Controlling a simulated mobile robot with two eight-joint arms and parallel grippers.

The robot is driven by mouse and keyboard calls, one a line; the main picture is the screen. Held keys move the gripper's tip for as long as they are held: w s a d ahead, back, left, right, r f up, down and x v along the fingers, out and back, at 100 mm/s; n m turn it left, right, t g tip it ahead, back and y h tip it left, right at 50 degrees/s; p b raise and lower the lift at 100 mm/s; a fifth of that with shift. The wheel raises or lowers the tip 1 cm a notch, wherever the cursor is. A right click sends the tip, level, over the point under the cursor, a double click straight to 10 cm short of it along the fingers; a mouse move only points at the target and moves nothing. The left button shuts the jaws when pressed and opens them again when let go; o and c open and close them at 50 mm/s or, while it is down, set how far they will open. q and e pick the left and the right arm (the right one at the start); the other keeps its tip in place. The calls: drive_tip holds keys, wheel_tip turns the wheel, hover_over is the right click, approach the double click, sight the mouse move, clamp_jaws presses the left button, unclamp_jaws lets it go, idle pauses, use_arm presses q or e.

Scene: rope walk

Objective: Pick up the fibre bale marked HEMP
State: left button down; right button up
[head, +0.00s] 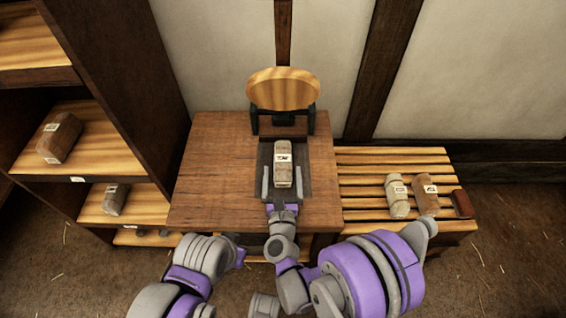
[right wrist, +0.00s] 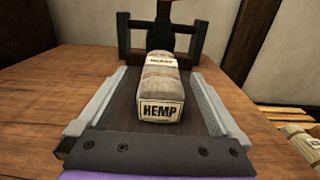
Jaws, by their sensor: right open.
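The bale marked HEMP (head: 283,165) is a pale, wrapped block lying on a dark tray (head: 264,160) on the wooden table. In the right wrist view the bale (right wrist: 163,85) shows its HEMP label on the near end and another label on top. My right gripper (head: 283,185) is open, with one finger on each side of the bale. In the right wrist view there are gaps between the bale and both fingers. Part of my left arm shows at lower left, but its gripper cannot be made out.
A round wooden disc (head: 283,90) on a dark stand rises behind the bale. Shelves (head: 80,125) at left hold brown bales (head: 60,138). A slatted bench (head: 385,172) at right holds a pale bale (head: 397,196) and a brown one (head: 425,193). The table's left part is clear.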

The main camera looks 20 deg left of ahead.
sight(283, 163)
drive_tip(key=shift+x, duration=2.1)
